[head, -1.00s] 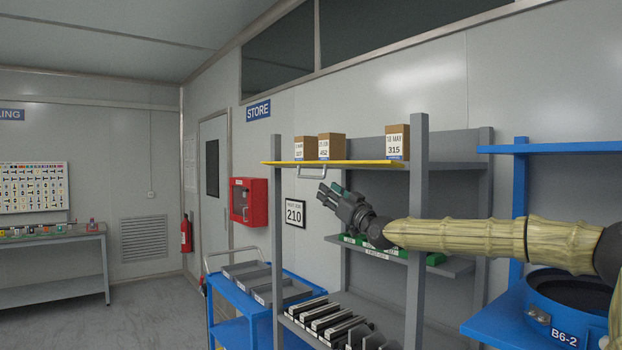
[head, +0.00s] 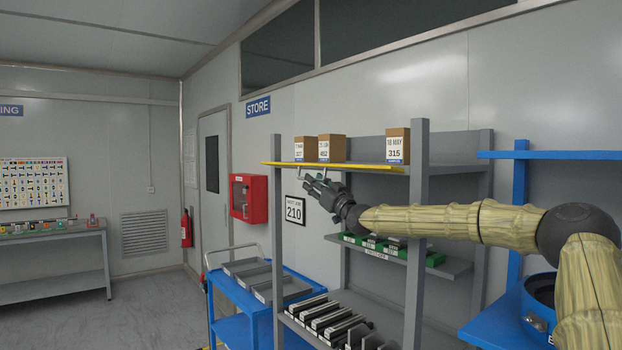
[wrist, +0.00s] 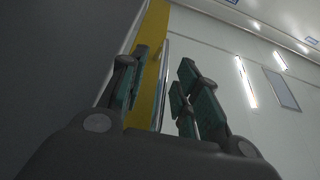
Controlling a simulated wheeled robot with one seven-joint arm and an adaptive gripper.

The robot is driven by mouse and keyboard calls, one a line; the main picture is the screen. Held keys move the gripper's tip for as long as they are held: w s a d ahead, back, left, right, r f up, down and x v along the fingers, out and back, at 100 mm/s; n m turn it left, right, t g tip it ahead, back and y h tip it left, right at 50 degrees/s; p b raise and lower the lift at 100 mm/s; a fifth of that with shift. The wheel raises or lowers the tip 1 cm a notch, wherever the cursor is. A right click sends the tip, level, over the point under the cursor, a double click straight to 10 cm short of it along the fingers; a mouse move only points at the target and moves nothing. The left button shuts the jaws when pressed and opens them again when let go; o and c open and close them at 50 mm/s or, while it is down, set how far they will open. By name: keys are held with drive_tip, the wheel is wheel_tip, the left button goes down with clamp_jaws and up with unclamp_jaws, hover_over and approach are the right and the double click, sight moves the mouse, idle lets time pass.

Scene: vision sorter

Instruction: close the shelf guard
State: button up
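The shelf guard (head: 350,167) is a yellow panel seen nearly edge-on, lying about level at the top of the grey shelf, under the cartons. A thin metal handle hangs below its left part, mostly hidden by my gripper in the head view. In the wrist view the guard is a yellow strip (wrist: 155,50) with the metal handle bar (wrist: 164,75) alongside it. My gripper (head: 315,182) is just below the guard at the handle. In the wrist view my gripper's fingers (wrist: 163,90) are apart, with the bar appearing between them; I cannot tell whether they touch it.
Cartons (head: 397,146) stand on the top shelf above the guard. Green bins (head: 377,245) sit on the middle shelf and dark trays (head: 325,318) lower down. A blue cart (head: 235,305) stands left of the shelf. A grey post (head: 417,230) rises close to my arm.

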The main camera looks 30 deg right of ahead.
drive_tip(key=shift+p+x, duration=0.35)
drive_tip(key=shift+x, duration=0.85)
drive_tip(key=shift+a, duration=0.1)
drive_tip(key=shift+r, duration=0.1)
clamp_jaws()
